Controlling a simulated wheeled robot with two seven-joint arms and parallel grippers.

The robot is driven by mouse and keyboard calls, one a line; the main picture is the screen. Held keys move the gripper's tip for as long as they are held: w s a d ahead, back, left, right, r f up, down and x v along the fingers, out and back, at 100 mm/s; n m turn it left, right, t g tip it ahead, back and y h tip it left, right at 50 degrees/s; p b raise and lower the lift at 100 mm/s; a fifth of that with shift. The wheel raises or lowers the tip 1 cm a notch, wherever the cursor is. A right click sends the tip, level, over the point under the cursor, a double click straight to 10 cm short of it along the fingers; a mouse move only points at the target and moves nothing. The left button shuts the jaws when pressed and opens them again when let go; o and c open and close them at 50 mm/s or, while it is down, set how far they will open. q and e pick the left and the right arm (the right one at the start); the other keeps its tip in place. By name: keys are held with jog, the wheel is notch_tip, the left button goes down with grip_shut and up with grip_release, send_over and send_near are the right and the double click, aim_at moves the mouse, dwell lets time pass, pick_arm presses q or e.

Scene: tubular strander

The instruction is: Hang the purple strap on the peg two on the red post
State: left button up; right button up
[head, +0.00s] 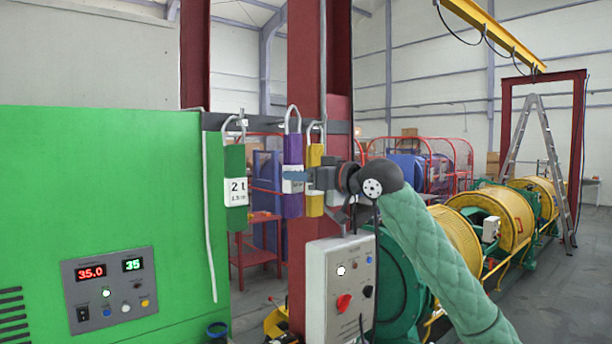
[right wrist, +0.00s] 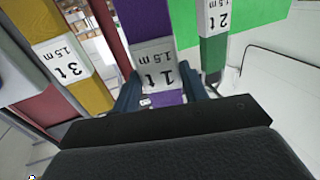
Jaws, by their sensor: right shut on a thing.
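The purple strap (head: 293,150) hangs upright in front of the red post (head: 305,60), with a white "1t 1.5 m" label and a pale loop on top. My right gripper (head: 296,175) is shut on it at the label. The right wrist view shows the blue fingers on both sides of the purple strap (right wrist: 160,75). The strap's loop is level with the dark peg rail (head: 265,125), a little higher than the neighbouring loops. I cannot tell whether it is around a peg; the peg behind it is hidden. My left gripper is out of view.
A green "2t" strap (head: 235,165) hangs on the rail to the left. A yellow "3t" strap (head: 314,158) hangs close on the right. A green cabinet (head: 100,190) fills the left side. A grey control box (head: 340,285) stands below my right gripper.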

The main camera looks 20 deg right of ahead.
jog(key=shift+w+a+f, duration=0.35)
jog(key=shift+w, duration=0.6)
jog(key=shift+w+a+f, duration=0.35)
jog(key=shift+w, duration=0.6)
jog(key=shift+w+a+f, duration=0.35)
jog(key=shift+w, duration=0.6)
jog(key=o, duration=1.3)
jog(key=shift+f, duration=0.1)
